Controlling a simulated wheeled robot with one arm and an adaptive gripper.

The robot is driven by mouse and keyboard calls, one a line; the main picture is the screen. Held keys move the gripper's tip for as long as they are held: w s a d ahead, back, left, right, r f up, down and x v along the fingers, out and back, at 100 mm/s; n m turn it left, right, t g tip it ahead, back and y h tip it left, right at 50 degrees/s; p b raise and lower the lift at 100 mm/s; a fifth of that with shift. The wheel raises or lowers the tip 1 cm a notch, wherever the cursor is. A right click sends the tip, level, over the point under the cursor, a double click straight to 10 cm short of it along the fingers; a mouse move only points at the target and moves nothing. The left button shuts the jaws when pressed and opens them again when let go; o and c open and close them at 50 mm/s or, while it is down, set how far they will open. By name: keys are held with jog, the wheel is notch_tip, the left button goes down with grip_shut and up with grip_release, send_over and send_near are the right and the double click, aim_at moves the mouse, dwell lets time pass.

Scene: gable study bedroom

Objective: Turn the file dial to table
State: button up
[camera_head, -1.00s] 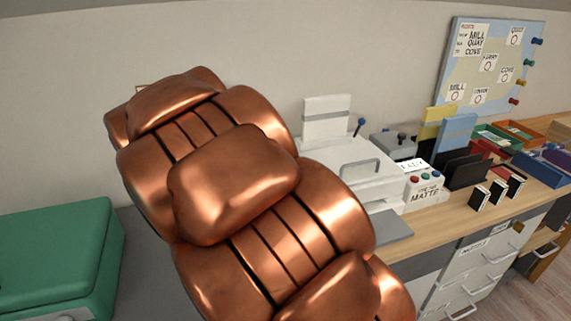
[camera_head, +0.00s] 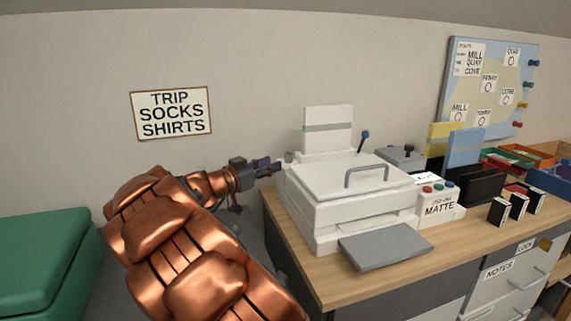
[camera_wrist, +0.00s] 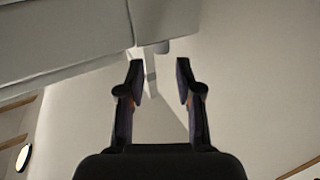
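My gripper (camera_head: 268,167) is open and empty at the left side of the white printer (camera_head: 345,177), with my arm reaching in from lower left. A small grey knob (camera_head: 289,156) sits at the printer's upper left edge, just beyond the fingertips. I cannot tell for sure if it is the file dial; no dial marking is readable. In the wrist view, the two fingers of my gripper (camera_wrist: 160,65) are spread apart. A small grey part (camera_wrist: 160,46) shows beyond the gap between them, under a pale body's edge, apart from both fingers.
The printer stands on a wooden desk (camera_head: 330,285) with a grey tray (camera_head: 385,247) in front. A button box reading MATTE (camera_head: 440,207) and a dark file holder (camera_head: 482,187) are to the right. A green case (camera_head: 40,260) is at left. A TRIP SOCKS SHIRTS sign (camera_head: 171,113) hangs behind.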

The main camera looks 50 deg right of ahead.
aim_at(286, 158)
jog(key=shift+s+d+b, duration=0.1)
jog(key=shift+d+b, duration=0.5)
jog(key=shift+d, duration=2.9)
grip_shut()
